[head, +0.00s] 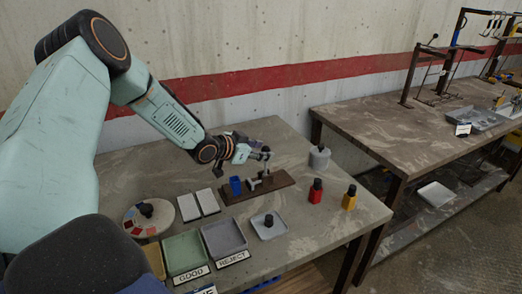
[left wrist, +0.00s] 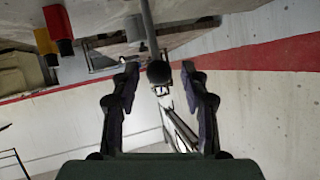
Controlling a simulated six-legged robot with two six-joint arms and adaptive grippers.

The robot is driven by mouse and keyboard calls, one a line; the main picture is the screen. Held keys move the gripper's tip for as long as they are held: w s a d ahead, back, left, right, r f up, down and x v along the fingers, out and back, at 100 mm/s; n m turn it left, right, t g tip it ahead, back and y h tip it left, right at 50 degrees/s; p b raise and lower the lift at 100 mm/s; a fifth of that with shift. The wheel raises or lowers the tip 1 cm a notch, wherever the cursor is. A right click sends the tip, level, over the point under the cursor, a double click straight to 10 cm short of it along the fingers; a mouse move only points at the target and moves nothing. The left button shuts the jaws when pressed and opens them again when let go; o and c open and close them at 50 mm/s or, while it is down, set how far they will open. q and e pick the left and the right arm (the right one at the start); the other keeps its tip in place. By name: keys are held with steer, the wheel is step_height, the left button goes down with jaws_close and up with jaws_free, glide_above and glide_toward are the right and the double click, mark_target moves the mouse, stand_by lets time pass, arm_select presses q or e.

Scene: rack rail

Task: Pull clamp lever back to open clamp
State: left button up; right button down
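The clamp (head: 262,181) stands on a brown base board (head: 280,180) on the near table. Its lever is a thin rod ending in a black ball knob, and it stands up toward my left gripper (head: 251,151). In the left wrist view the black knob (left wrist: 159,72) and its rod (left wrist: 148,28) show between the two fingers of my left gripper (left wrist: 160,80). The fingers are open, with a gap on each side of the knob. In the head view the gripper partly hides the lever's upper end. My right gripper is not in view.
A blue cup (head: 235,186) stands left of the clamp. Red (head: 315,192) and yellow (head: 349,198) bottles and a grey container (head: 319,158) stand to the right. Green (head: 184,252) and grey (head: 223,237) trays sit in front. A concrete wall is behind.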

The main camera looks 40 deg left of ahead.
arm_select(q)
steer(key=shift+w+d, duration=0.1)
steer(key=shift+w, duration=0.1)
steer(key=shift+r, duration=0.2)
step_height(320, 180, up, 10)
steer(key=shift+s+f, duration=0.15)
steer(key=shift+f, duration=0.1)
stand_by(0.6)
steer(key=shift+f, duration=0.1)
